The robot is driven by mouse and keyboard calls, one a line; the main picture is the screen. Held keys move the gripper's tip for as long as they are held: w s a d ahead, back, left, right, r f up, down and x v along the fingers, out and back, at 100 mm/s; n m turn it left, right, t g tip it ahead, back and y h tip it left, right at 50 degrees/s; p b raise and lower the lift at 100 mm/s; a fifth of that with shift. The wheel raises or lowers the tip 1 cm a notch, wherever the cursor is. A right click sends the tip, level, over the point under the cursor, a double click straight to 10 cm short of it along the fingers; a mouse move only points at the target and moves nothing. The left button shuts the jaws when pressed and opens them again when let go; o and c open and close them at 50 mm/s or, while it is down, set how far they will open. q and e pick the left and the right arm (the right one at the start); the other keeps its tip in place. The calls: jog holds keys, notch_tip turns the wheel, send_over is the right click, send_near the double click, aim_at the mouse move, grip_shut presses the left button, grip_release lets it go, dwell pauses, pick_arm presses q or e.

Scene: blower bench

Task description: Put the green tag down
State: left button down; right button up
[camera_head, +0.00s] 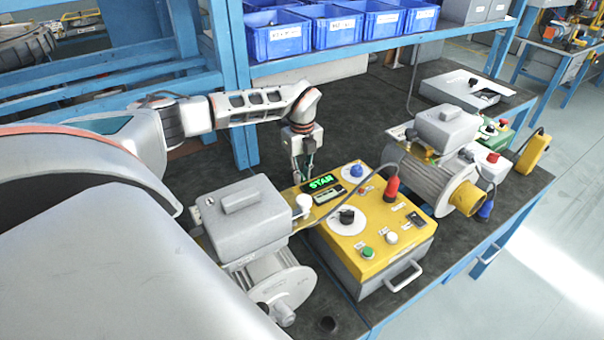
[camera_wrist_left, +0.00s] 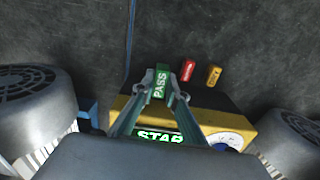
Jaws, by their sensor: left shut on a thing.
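The green tag (camera_wrist_left: 160,84), marked PASS, is between the two fingers of my left gripper (camera_head: 303,171) in the left wrist view. The fingers are shut on it, and it stays clear of the yellow test box's display. In the head view the gripper points down behind the yellow test box (camera_head: 395,262), and the tag is too hidden to make out. A red tag (camera_wrist_left: 188,71) and a yellow tag (camera_wrist_left: 213,76) lie on the dark bench top to the right of the green tag. My right gripper is not in view.
A grey blower (camera_head: 245,220) stands left of the test box, and another (camera_head: 440,175) stands to its right. Blue bins (camera_head: 275,37) line the shelf above. An open grey case (camera_head: 465,88) lies at the back right. Dark bench top (camera_wrist_left: 235,35) is bare behind the tags.

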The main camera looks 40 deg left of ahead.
pick_arm(q)
notch_tip(320, 180, up, 11)
jog(key=s+d+r+p, duration=0.2)
jog(key=s+r, duration=2)
notch_tip(320, 180, down, 15)
jog(key=b, duration=0.3)
jog(key=shift+r, duration=0.15)
jog(key=shift+w+a+f+b, duration=0.1)
jog(key=shift+f+b, duration=1.05)
jog(key=shift+b, duration=0.1)
notch_tip(320, 180, down, 3)
jog(key=b, duration=0.2)
jog(key=shift+f+b, duration=0.15)
jog(key=shift+b, duration=0.2)
jog(key=shift+f, duration=0.1)
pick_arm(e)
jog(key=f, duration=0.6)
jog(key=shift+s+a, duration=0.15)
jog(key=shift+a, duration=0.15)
